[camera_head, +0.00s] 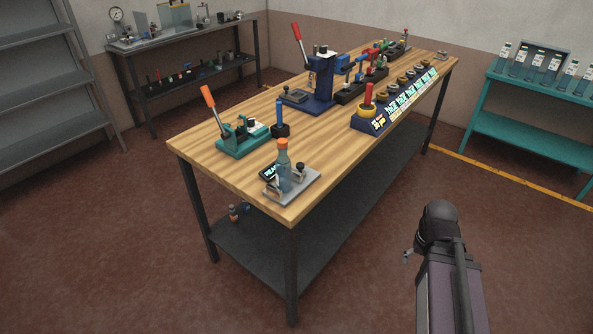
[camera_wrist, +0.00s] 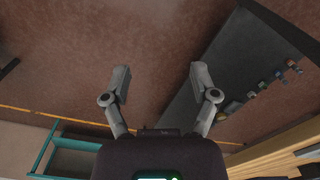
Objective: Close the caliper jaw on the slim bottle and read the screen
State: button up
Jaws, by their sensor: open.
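The slim bottle (camera_head: 283,171), blue-grey with an orange cap, stands upright on the grey caliper plate (camera_head: 306,184) at the near corner of the wooden workbench. A small dark screen (camera_head: 270,172) with pale lettering is beside the bottle, too small to read. A dark knob shows at the plate's right; whether the caliper jaw touches the bottle I cannot tell. My gripper (camera_wrist: 160,85) is open and empty in the wrist view, over the floor and the bench's lower shelf. In the head view my arm is at the lower right, well apart from the bench; the fingertips are mostly hidden there.
A teal table (camera_head: 520,142) with bottles stands right, a dark bench (camera_head: 125,65) back left. The floor around my arm is clear.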

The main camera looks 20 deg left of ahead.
jog(key=shift+w+a, duration=0.1)
jog(key=c, duration=0.6)
jog(key=shift+w+a+f, duration=0.15)
jog(key=shift+w+a, duration=0.05)
jog(key=shift+w, duration=0.05)
jog(key=c, duration=0.4)
jog(key=w+a+y+b, duration=0.1)
jog(key=w+a, duration=0.1)
jog(key=w, duration=0.1)
jog(key=w+a+f+y+b, duration=0.1)
jog(key=w+a+y, duration=0.1)
jog(key=w+a, duration=0.1)
jog(key=shift+a+f, duration=0.2)
grip_shut()
jog(key=w+a+r+y+b, duration=0.4)
jog(key=w+a+y, duration=0.3)
jog(key=w, duration=0.3)
jog(key=w+a+r+t+y+b, duration=0.1)
jog(key=w+a+r+y+b, duration=0.3)
jog(key=w+a+y, duration=0.3)
jog(key=shift+w+a+r, duration=0.2)
jog(key=shift+w+a, duration=1.45)
jog(key=shift+w, duration=0.6)
